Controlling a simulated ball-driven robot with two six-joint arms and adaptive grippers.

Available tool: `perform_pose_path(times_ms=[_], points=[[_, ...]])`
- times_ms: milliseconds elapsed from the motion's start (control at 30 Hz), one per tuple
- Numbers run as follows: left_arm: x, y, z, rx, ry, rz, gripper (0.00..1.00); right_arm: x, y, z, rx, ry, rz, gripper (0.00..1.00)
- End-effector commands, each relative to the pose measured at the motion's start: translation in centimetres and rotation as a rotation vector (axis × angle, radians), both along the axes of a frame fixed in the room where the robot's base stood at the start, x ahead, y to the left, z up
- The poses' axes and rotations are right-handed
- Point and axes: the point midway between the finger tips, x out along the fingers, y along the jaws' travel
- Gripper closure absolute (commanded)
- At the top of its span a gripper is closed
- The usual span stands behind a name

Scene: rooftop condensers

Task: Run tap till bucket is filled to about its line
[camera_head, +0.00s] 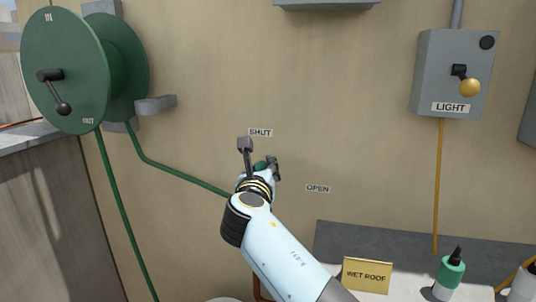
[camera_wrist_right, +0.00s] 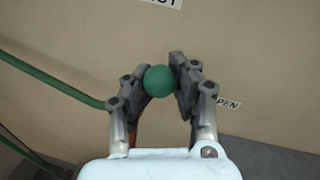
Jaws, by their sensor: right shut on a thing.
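The tap's green round knob (camera_head: 260,166) shows in the head view, partly hidden by my right gripper (camera_head: 259,158). In the right wrist view the knob (camera_wrist_right: 159,80) sits between the two fingers of my right gripper (camera_wrist_right: 158,82), which is shut on it. The knob is just below the SHUT label (camera_head: 260,132) and up and left of the OPEN label (camera_head: 317,188). The tap body and spout are hidden behind my right arm. A pale curved edge (camera_head: 226,299) shows at the bottom; I cannot tell whether it is the bucket. No fill line or water shows. My left gripper is not in view.
A green hose reel (camera_head: 66,70) is at the upper left, with green hose running towards the tap. A grey LIGHT switch box (camera_head: 452,75) is at the right. A WET ROOF sign (camera_head: 367,275) and a green-topped bottle (camera_head: 449,276) stand at the lower right.

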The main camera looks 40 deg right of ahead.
Motion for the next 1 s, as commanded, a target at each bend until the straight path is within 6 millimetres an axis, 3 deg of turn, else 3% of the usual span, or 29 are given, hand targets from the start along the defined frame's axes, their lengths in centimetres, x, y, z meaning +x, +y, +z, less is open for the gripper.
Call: perform_pose_path(times_ms=[33, 100, 400, 1000], points=[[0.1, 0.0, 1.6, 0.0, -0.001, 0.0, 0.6, 0.2, 0.4, 0.4, -0.016, 0.037, 0.003, 1.0], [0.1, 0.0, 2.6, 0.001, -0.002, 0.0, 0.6, 0.5, 0.7, 0.4, -0.05, 0.078, 0.003, 1.0], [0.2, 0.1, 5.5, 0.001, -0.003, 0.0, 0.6, 1.7, 1.8, 0.3, -0.173, 0.221, 0.005, 1.0], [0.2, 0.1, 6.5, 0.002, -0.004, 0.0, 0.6, 2.2, 2.5, -0.3, -0.236, 0.296, 0.009, 1.0]])
